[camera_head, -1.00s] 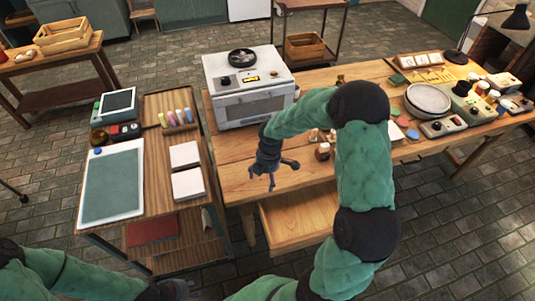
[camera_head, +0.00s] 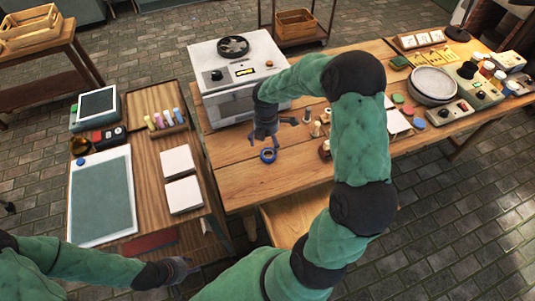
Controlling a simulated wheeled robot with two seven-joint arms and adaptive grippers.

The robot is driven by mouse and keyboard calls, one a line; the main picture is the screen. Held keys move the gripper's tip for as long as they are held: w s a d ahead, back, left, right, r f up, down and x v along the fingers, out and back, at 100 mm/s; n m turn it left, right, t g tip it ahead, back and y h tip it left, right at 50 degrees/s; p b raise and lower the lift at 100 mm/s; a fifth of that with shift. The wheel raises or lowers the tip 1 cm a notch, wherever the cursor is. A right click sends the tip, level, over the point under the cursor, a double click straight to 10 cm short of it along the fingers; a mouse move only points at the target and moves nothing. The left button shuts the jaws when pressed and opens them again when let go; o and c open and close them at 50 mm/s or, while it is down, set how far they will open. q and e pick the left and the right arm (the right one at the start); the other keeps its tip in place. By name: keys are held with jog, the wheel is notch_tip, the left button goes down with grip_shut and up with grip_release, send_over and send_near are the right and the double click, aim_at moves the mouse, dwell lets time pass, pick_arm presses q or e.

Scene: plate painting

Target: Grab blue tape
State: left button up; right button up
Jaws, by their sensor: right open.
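A small roll of blue tape (camera_head: 268,155) lies on the wooden workbench (camera_head: 240,180), in front of the white oven-like machine. My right gripper (camera_head: 265,141) points down, open and empty, just behind the tape in the picture. Its height above the bench is hard to judge. My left gripper (camera_head: 180,269) is low in the picture, near the front of the left table; its fingers are too small and dark to read.
The white machine (camera_head: 238,75) stands close behind my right gripper. Small spools and bottles (camera_head: 317,128) stand right of it, partly hidden by my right arm. A round grey plate (camera_head: 433,84) is further right. White pads (camera_head: 181,194) lie on the left table.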

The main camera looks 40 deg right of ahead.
aim_at(268, 156)
notch_tip(268, 156, down, 3)
jog(key=shift+w+d+f+b, duration=0.1)
jog(key=shift+f+b, duration=0.05)
jog(key=shift+b, duration=0.2)
jog(key=f, duration=0.1)
jog(key=f+b, duration=0.1)
jog(key=f, duration=0.1)
jog(key=f+b, duration=0.1)
jog(key=f, duration=0.1)
jog(key=shift+s+d, duration=0.2)
jog(key=shift+d, duration=0.1)
jog(key=c, duration=1.1)
